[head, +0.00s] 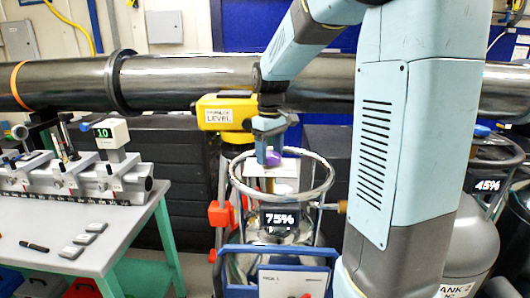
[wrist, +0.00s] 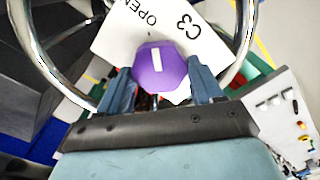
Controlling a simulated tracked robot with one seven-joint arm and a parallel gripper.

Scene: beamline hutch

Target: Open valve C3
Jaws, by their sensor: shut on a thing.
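A purple valve knob (wrist: 160,68) with a white line on its top sits in front of a white plate (wrist: 112,38) marked "C3" and "OPEN" in the wrist view. My gripper (wrist: 160,84) has one finger on each side of the knob and is shut on it. In the head view my gripper (head: 270,150) reaches down inside the metal ring of a tank, and only part of the purple knob (head: 272,158) shows beside the fingers. The white line points nearly straight up in the wrist view, slightly tilted.
A shiny metal ring (head: 235,180) surrounds the knob on top of a tank with a "75%" display (head: 280,219). A yellow level instrument (head: 226,112) stands just behind. A second tank (head: 470,240) reading "45%" stands at right.

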